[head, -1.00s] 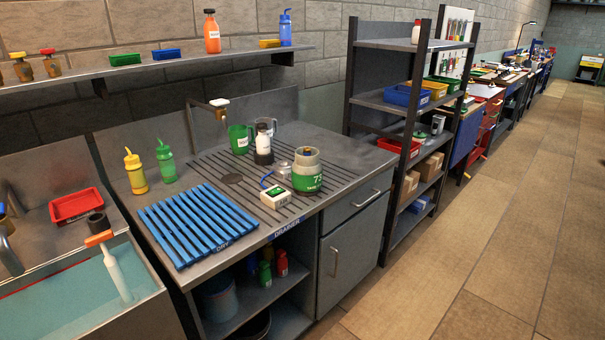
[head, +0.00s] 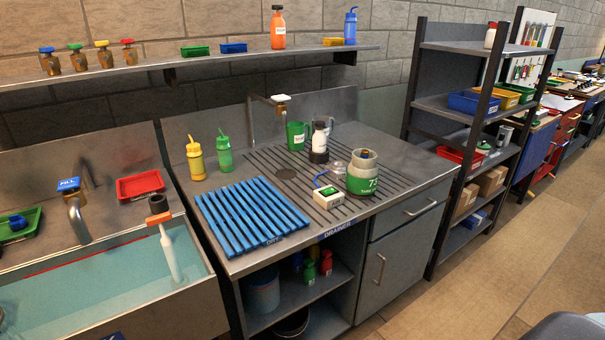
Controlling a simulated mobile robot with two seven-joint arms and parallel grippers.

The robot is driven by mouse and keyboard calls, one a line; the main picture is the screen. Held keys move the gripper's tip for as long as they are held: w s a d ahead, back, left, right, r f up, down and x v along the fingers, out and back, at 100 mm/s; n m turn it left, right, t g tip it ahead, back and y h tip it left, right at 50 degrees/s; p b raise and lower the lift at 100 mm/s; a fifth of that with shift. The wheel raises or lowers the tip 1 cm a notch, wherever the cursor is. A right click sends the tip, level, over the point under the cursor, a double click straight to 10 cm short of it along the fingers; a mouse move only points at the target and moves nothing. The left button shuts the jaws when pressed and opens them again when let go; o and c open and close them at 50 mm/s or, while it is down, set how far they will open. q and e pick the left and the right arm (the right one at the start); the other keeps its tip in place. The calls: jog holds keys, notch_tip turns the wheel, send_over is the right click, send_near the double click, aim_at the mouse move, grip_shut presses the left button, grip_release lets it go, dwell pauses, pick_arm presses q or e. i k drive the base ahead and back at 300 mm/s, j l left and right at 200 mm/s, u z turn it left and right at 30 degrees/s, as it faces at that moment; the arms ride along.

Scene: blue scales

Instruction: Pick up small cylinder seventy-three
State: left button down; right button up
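A cylinder marked 73 (head: 362,174) stands upright on the ribbed drainer top in the head view. It is grey-beige with a green band carrying the white number, and something pale shows at its open-looking top. Neither of my grippers is visible in this view.
A white box with a green face (head: 328,198) stands just left of the cylinder. A blue slatted rack (head: 250,215) lies further left. A black-and-white bottle (head: 319,143) and a green mug (head: 297,135) stand behind. A water-filled sink (head: 120,272) is at left, shelving (head: 468,105) at right.

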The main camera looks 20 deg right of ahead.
aim_at(362, 173)
jog(key=l+u, duration=0.75)
jog(key=u, duration=0.2)
jog(key=l+u, duration=0.3)
jog(key=l, duration=0.15)
jog(key=k+l+u, duration=0.25)
jog(key=l, duration=0.15)
jog(key=k+l+u, duration=0.2)
jog(key=l, duration=0.25)
jog(key=l+u, duration=0.15)
jog(key=l, duration=0.3)
jog(key=k+l, duration=0.2)
jog(key=l, duration=0.2)
jog(key=k+l, duration=0.25)
jog(key=l, duration=0.2)
jog(key=k+l+u, duration=0.1)
jog(key=l, duration=0.3)
jog(key=k+l, duration=0.35)
